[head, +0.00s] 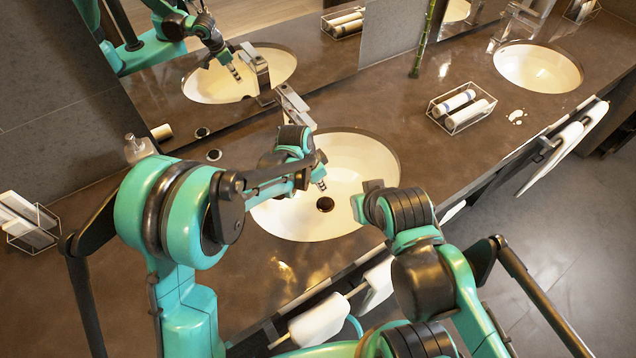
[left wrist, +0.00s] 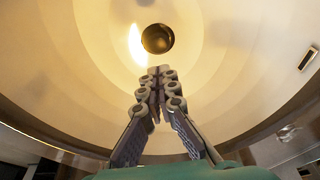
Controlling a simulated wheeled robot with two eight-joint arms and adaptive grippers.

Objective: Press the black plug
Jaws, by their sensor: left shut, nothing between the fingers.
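The black plug (head: 325,204) is a round dark disc at the bottom of the near cream basin (head: 375,160). In the left wrist view, the plug (left wrist: 157,38) lies just beyond my fingertips, near the top middle. My left gripper (head: 320,184) hangs over the basin, above and slightly behind the plug. Its fingers (left wrist: 160,72) are closed together and empty. They look apart from the plug, though the exact height gap is hard to judge. My right arm reaches to the basin's right rim; its fingers cannot be made out clearly.
A silver faucet (head: 295,106) stands behind the basin, close to my left wrist. A wire basket of rolled towels (head: 461,110) sits to the right, a soap bottle (head: 138,148) to the left. White towels (head: 318,320) hang along the front edge. A second basin (head: 538,66) is far right.

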